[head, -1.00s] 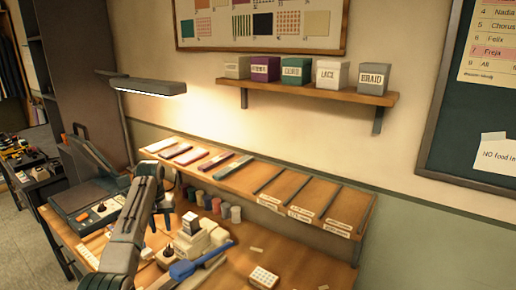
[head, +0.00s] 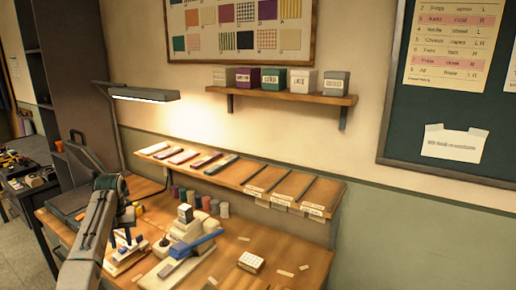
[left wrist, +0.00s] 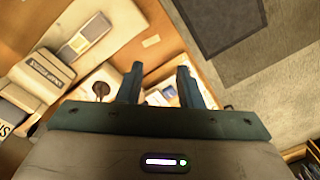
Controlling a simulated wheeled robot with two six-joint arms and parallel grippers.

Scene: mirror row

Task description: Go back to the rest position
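My left arm comes in from the lower left in the head view, bent with its elbow up. My left gripper (head: 126,238) hangs at the left end of the wooden workbench, over or in front of a small white device. In the left wrist view my left gripper (left wrist: 160,84) has its two dark fingers apart, with nothing seen held between them. My right gripper is not in view.
A white machine with a blue arm (head: 190,238) stands on the bench beside my left gripper. Behind are several thread spools (head: 206,203) and a sloped wooden rack (head: 228,182). A lamp (head: 143,95) overhangs the left. A small dotted block (head: 251,262) lies on the bench.

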